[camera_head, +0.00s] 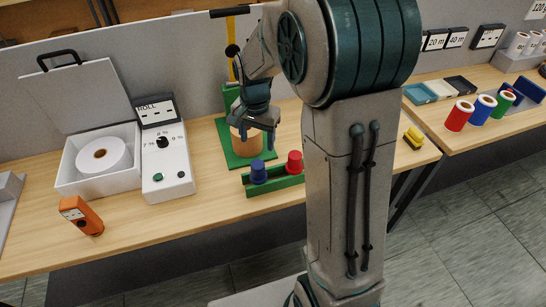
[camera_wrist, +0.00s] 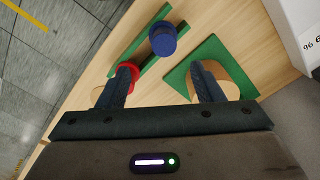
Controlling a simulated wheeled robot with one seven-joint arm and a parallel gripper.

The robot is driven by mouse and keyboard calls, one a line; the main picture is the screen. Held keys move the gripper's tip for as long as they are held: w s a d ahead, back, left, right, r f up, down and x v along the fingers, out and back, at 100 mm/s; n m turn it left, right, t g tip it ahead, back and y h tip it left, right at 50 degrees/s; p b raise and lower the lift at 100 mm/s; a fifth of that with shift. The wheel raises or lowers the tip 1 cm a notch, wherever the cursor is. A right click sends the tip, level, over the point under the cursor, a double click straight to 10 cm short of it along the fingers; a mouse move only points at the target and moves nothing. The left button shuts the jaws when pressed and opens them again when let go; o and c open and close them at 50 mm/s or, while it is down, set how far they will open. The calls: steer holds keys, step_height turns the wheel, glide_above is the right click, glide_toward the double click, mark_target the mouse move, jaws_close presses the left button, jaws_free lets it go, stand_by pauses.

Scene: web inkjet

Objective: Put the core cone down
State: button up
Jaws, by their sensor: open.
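A blue core cone (camera_head: 259,172) and a red core cone (camera_head: 295,162) stand upright side by side on a green rack (camera_head: 278,184) on the wooden table. In the wrist view the blue cone (camera_wrist: 162,38) is clear of both fingers, and the red cone (camera_wrist: 129,72) is partly hidden behind the left finger. My gripper (camera_head: 256,132) is open, with nothing visible between its fingers. It hangs behind the rack, over a tan roll (camera_head: 246,146) on a green plate (camera_head: 238,161). In the wrist view the right finger covers part of that roll (camera_wrist: 228,72).
A post with a yellow strip (camera_head: 231,62) rises behind the plate. Left are a control box (camera_head: 166,170), a white tray (camera_head: 99,180) with a white roll and an orange handheld device (camera_head: 82,215). A yellow object (camera_head: 414,138) lies right of my arm. The table front is mostly clear.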

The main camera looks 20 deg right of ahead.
steer(key=s+r+n+t, duration=0.1)
steer(key=s+r+n, duration=0.3)
steer(key=s, duration=0.6)
steer(key=s+r+n+t, duration=0.2)
steer(key=s+r+n, duration=0.2)
steer(key=s, duration=0.6)
steer(key=shift+d+r+t, duration=0.3)
steer(key=shift+r, duration=0.3)
